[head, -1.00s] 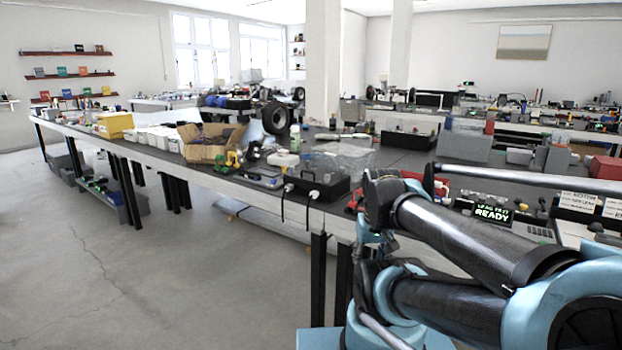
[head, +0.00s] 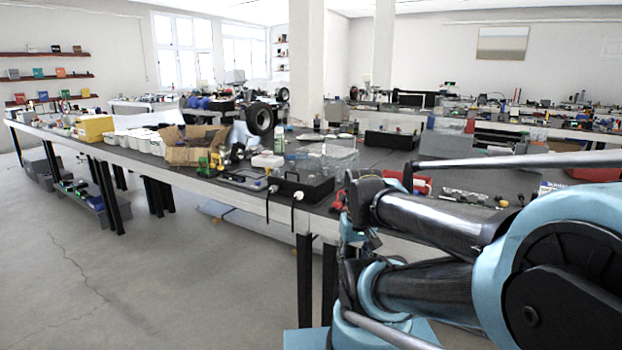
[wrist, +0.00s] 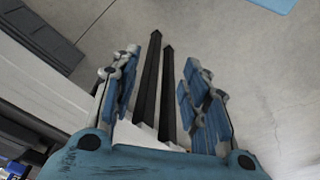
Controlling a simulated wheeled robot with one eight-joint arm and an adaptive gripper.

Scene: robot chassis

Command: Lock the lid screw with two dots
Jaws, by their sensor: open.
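My gripper (wrist: 158,95) is open and empty in the wrist view, its blue-padded fingers apart. Behind it are the concrete floor and black table legs (wrist: 160,85). In the head view my arm fills the lower right and my gripper cannot be made out. I cannot make out a lid screw with two dots in either view.
A long workbench (head: 240,190) runs from the left to the right. On it are a cardboard box (head: 190,150), a yellow box (head: 93,128), a black power box (head: 303,185), a clear bin (head: 330,158) and a black wheel (head: 261,119). The floor (head: 120,260) at left is clear.

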